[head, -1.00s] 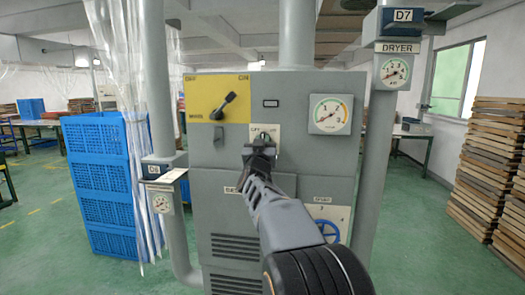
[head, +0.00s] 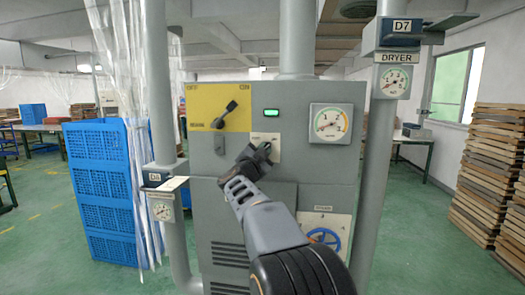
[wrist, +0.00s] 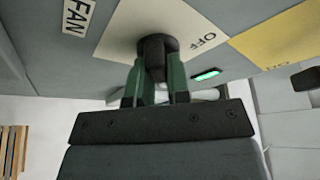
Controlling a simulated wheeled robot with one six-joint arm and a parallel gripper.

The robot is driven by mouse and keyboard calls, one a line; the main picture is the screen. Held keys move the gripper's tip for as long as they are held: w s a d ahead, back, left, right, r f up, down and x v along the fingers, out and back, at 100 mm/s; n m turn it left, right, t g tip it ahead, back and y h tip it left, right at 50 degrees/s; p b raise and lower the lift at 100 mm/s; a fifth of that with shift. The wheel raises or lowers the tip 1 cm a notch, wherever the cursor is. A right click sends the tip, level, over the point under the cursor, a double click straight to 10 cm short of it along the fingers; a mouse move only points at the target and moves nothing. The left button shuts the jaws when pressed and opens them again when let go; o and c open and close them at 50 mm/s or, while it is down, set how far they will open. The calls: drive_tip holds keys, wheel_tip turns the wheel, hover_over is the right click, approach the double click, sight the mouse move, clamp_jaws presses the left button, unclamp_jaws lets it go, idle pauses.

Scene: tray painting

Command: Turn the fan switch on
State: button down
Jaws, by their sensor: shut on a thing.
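The fan switch (wrist: 157,45) has a dark round base on a pale plate (wrist: 125,22) marked OFF at one end. A FAN label (wrist: 78,14) is beside the plate in the wrist view. My gripper (wrist: 155,82) is shut on the switch handle, with a finger on each side of it. In the head view my gripper (head: 260,152) reaches the grey cabinet (head: 300,165) and hides much of the switch. The indicator lamp (head: 271,113) above is lit green, and it also shows green in the wrist view (wrist: 207,75).
A yellow panel (head: 205,94) with a black lever (head: 225,114) is at the upper left of the cabinet. A round gauge (head: 330,123) is at the right, and a blue handwheel (head: 323,236) lower down. Blue crates (head: 98,190) stand left; wooden trays (head: 490,160) are stacked right.

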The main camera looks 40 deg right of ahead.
drive_tip(key=shift+m, duration=0.5)
drive_tip(key=c, duration=1.1)
unclamp_jaws()
drive_tip(key=b+v, duration=0.2)
drive_tip(key=v, duration=1.1)
drive_tip(key=shift+a, duration=0.4)
